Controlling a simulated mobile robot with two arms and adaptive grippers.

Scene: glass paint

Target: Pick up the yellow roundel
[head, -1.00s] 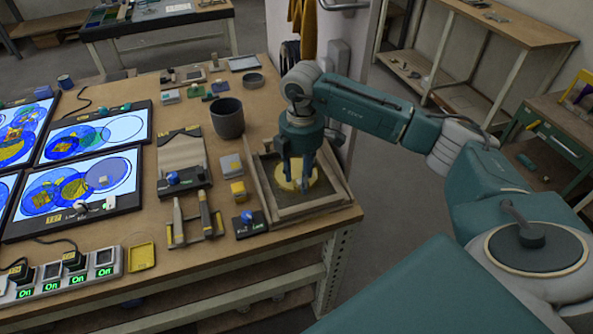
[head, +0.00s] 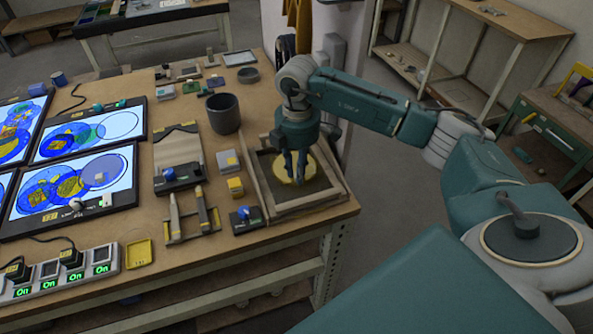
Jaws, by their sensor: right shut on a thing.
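The yellow roundel (head: 310,169) is a round yellow disc in the wooden-framed tray (head: 312,204) at the right end of the workbench. My right gripper (head: 296,178) reaches down over the tray with its fingers at the roundel and is shut on it. The fingers hide part of the disc. I cannot tell whether the roundel is clear of the tray floor. My left gripper is not in view.
A dark cup (head: 224,113) stands left of my right gripper. A yellow block (head: 235,187) and a blue-knobbed device (head: 244,218) sit left of the tray. Lit screens (head: 75,186) and a power strip (head: 62,275) fill the left side.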

